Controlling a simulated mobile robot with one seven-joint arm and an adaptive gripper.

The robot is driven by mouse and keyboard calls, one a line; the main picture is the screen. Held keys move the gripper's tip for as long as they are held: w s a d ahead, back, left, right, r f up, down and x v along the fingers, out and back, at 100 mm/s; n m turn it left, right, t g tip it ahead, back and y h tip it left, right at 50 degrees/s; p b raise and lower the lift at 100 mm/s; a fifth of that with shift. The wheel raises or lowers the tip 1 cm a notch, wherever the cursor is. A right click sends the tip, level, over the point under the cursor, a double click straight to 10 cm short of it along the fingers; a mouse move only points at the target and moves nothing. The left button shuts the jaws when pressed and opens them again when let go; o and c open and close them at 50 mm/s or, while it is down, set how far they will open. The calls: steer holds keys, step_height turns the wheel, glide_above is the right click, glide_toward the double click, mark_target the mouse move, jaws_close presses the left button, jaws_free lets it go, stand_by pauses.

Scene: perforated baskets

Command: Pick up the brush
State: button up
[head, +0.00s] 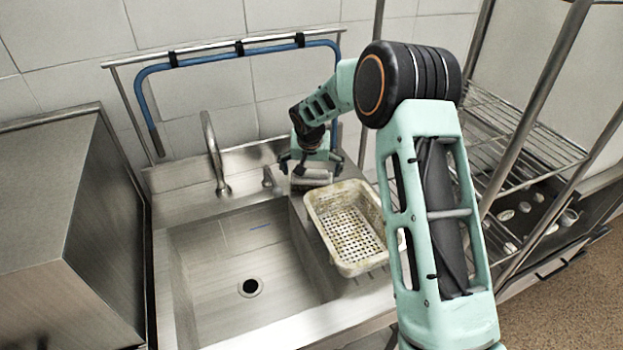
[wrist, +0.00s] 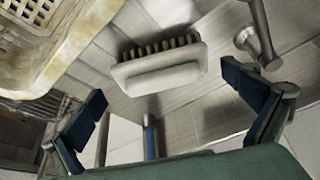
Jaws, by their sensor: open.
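The brush (wrist: 160,76) lies on the steel counter in the wrist view, with a pale block back and a row of dark bristles along one side. In the head view the brush (head: 311,179) shows as a light bar below my gripper (head: 312,165), at the back of the counter beside the basket. My gripper, in the wrist view (wrist: 172,98), has its two blue-padded fingers spread wide. The brush appears between and beyond the fingers, and nothing is held. Whether the fingertips are level with the brush is hard to tell.
A stained perforated basket (head: 322,235) stands right beside the brush, also close in the wrist view (wrist: 70,62). A steel tap (head: 213,150) and small fitting (wrist: 247,38) stand nearby. The sink (head: 215,265) is left, a wire rack (head: 515,140) right.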

mark_target(311, 173)
steer(key=shift+p+x, duration=0.4)
steer(key=shift+x, duration=1.8)
steer(key=shift+w, duration=0.1)
steer(key=shift+c, duration=0.4)
steer(key=shift+r, duration=0.1)
steer(key=c, duration=0.8)
